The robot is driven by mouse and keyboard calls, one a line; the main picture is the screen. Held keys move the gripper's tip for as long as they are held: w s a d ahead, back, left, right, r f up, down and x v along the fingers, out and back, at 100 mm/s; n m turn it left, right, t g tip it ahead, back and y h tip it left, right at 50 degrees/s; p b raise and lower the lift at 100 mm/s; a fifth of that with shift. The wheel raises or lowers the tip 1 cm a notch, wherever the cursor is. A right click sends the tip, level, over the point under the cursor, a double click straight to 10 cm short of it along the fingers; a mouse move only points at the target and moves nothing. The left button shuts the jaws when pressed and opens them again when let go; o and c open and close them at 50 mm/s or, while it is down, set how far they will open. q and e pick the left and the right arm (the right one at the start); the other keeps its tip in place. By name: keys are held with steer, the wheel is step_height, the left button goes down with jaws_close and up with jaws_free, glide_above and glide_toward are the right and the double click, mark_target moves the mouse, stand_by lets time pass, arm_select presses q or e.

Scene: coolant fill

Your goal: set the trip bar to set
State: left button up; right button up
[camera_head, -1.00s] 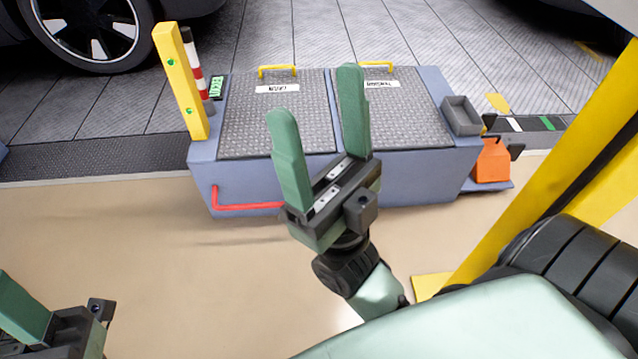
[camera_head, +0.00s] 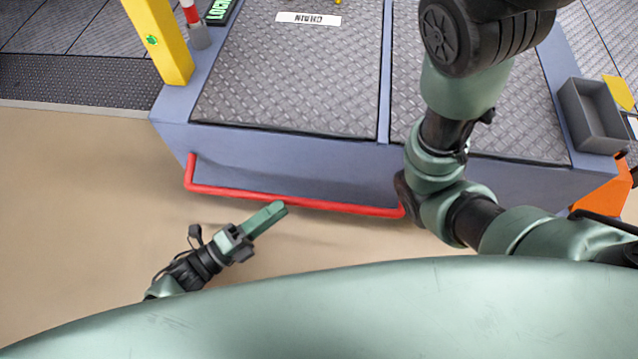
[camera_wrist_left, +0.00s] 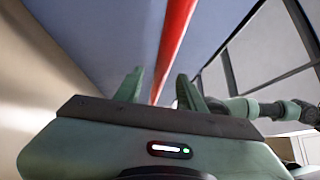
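The trip bar is a red bent rod (camera_head: 300,202) low along the front face of the blue-grey cabinet (camera_head: 290,165). Its left end bends up to the cabinet front; its right end reaches behind my right arm. My left gripper (camera_head: 277,210) is just in front of and below the bar's middle, seen edge-on in the head view. In the left wrist view my left gripper (camera_wrist_left: 160,76) has its fingers apart, with the red bar (camera_wrist_left: 174,42) running lengthwise beyond and between them. I cannot tell whether they touch it. My right gripper is out of view.
My right arm crosses the cabinet's right half. Treadplate lids (camera_head: 300,75) cover the top, with a white label (camera_head: 308,18). A yellow post (camera_head: 160,42) stands at the left corner, beside a green display (camera_head: 219,9). A grey bin (camera_head: 592,115) sits at right. Floor left is clear.

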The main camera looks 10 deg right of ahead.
arm_select(q)
steer(key=b+x, duration=0.3)
steer(key=x, duration=0.4)
steer(key=shift+d, duration=0.4)
steer(key=shift+w, duration=0.15)
jaws_close()
stand_by(0.9)
